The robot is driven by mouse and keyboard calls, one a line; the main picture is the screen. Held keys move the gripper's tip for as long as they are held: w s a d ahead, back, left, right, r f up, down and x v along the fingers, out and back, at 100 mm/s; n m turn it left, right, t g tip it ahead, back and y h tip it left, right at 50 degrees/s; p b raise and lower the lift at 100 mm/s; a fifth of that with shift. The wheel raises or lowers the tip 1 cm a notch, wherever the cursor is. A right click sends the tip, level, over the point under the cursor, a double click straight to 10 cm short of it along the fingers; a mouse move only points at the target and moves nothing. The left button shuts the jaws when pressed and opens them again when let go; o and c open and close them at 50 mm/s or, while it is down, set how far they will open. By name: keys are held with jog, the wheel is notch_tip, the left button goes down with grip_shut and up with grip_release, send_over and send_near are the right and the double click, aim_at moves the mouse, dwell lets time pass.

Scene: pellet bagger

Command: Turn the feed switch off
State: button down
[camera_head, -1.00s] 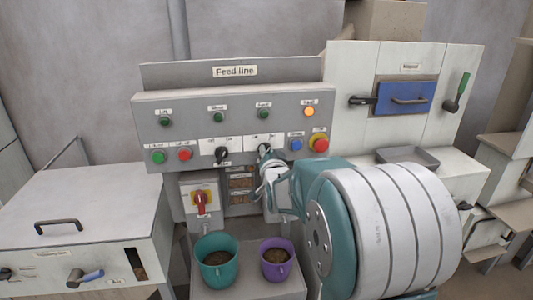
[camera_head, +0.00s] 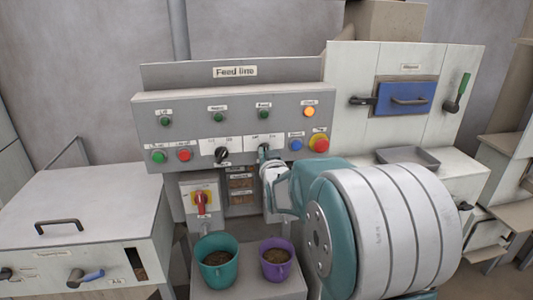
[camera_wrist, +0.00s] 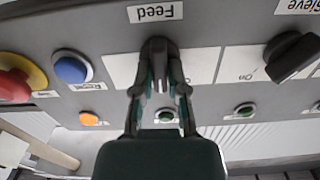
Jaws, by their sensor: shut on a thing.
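The feed switch (camera_wrist: 158,50) is a dark rotary knob on a white plate, under the label "Feed", which appears upside down in the wrist view. My gripper (camera_wrist: 159,75) is shut on this knob, one finger on each side. The knob's handle lines up with my fingers, and its on and off marks are partly hidden or too small to read surely. In the head view my gripper (camera_head: 264,158) reaches up to the right-hand switch plate of the grey "Feed line" panel (camera_head: 190,103), and my arm hides part of the area below.
The dark sieve switch (camera_wrist: 290,56) sits beside it. A blue button (camera_head: 296,145) and a red stop button on yellow (camera_head: 319,143) are close on the right. A red-handled isolator (camera_head: 200,200), a teal pot (camera_head: 217,262) and a purple pot (camera_head: 277,263) are below.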

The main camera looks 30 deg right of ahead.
jog(key=n, duration=0.6)
jog(key=shift+a+f, duration=0.15)
jog(key=shift+f, duration=0.2)
jog(key=shift+n, duration=0.3)
jog(key=c, duration=0.7)
grip_release()
jog(key=shift+o, duration=0.2)
jog(key=shift+r, duration=0.1)
jog(key=shift+r, duration=0.1)
